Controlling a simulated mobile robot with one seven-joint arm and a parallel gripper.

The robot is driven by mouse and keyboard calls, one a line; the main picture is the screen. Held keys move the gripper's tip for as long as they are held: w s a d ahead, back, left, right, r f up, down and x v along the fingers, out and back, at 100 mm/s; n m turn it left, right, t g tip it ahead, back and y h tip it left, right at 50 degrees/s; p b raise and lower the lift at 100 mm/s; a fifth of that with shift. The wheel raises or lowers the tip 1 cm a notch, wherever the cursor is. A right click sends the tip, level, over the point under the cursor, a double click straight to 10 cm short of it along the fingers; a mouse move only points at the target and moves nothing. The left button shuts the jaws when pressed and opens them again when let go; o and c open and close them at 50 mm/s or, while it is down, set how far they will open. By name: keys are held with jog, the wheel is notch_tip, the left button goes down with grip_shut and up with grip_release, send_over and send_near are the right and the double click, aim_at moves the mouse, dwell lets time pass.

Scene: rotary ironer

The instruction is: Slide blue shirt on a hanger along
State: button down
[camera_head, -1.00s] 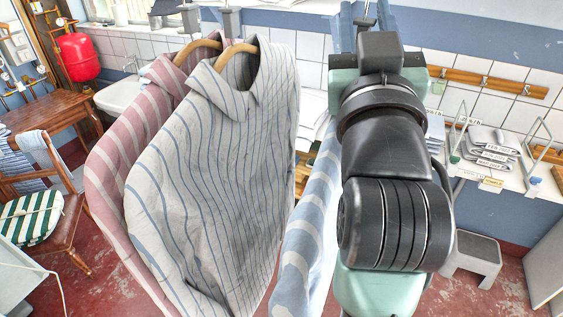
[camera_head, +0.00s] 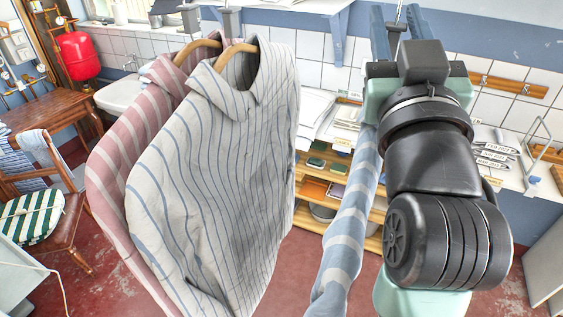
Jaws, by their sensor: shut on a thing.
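The blue shirt (camera_head: 350,225), striped blue and white, hangs nearly edge-on at right of centre. My arm covers much of it; its left edge shows below and a narrow blue part above. A metal hanger hook (camera_head: 397,12) shows at the top edge. My gripper (camera_head: 415,88) is at the shirt's upper part, seen from behind, and is shut on the blue shirt or its hanger. Its fingertips and the exact grip are hidden. A cream striped shirt (camera_head: 215,170) and a pink striped shirt (camera_head: 112,180) hang to the left on wooden hangers.
A wide gap separates the cream shirt from the blue one. Behind it stand wooden shelves (camera_head: 370,240) with small items. A counter with folded grey linen (camera_head: 492,155) and a wire frame (camera_head: 537,140) is at right. A chair (camera_head: 65,220) stands at left.

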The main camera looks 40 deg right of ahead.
jog(key=shift+s+d+r, duration=0.1)
jog(key=shift+s+d, duration=0.15)
jog(key=shift+s, duration=0.4)
jog(key=shift+s+d+r, duration=0.1)
jog(key=shift+s+d, duration=0.15)
jog(key=shift+s, duration=0.4)
